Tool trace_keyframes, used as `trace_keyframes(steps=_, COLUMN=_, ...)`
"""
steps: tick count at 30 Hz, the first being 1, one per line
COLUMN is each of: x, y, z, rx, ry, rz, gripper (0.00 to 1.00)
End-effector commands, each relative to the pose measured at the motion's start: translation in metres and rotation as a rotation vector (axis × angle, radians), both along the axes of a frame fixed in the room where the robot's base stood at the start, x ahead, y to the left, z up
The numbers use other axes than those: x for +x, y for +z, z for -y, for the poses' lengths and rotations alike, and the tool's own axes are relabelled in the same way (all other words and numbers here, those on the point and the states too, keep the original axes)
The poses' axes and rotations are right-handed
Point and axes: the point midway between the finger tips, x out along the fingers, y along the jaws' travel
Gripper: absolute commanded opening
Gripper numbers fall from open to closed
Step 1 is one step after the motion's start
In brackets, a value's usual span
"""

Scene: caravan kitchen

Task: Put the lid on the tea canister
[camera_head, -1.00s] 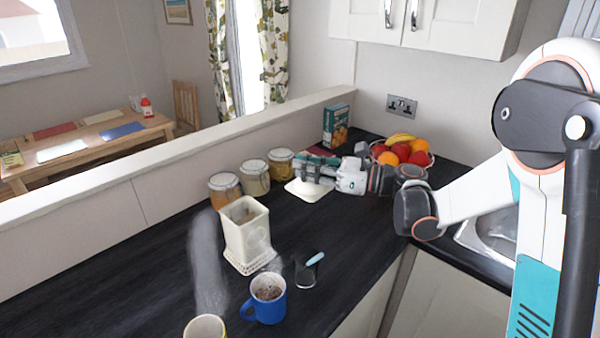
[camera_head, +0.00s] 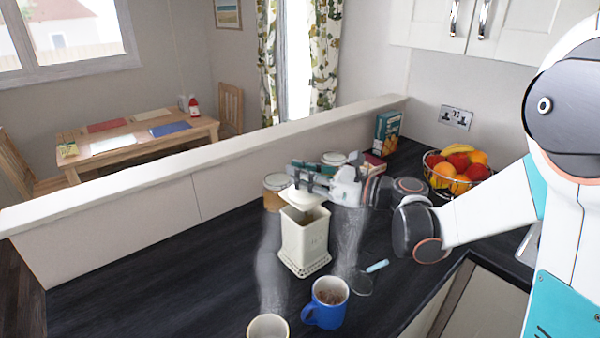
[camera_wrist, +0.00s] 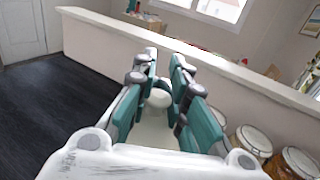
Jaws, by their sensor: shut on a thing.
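The tea canister (camera_head: 304,243) is a cream square jar standing upright on the dark worktop, its top open toward me. My gripper (camera_head: 306,178) is shut on the cream lid (camera_head: 302,198) and holds it at the canister's rear upper edge. The lid overlaps the opening in the picture. I cannot tell whether it touches the rim. In the wrist view, the lid's round knob (camera_wrist: 158,99) sits between the teal fingers, with the lid plate (camera_wrist: 152,132) below it. The canister is hidden in that view.
A blue mug (camera_head: 326,303) and a yellowish mug (camera_head: 268,328) stand in front of the canister. A teal-handled scoop (camera_head: 376,267) lies to its right. Glass jars (camera_head: 275,192) stand behind, with a fruit bowl (camera_head: 455,172) at the back right. The worktop at left is clear.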

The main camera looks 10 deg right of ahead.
Motion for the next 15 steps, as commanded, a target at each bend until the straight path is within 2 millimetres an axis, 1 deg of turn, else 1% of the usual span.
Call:
trace_keyframes(steps=1, x=0.0, y=-0.009, z=0.0, rx=0.0, ry=0.0, rz=0.0, gripper=0.0)
trace_keyframes(steps=6, x=0.0, y=-0.026, z=0.0, rx=0.0, ry=0.001, rz=0.0, gripper=0.0)
trace_keyframes(steps=10, x=0.0, y=-0.034, z=0.0, rx=0.0, ry=0.001, rz=0.0, gripper=0.0)
trace_keyframes(steps=15, x=0.0, y=-0.037, z=0.0, rx=0.0, ry=0.001, rz=0.0, gripper=0.0)
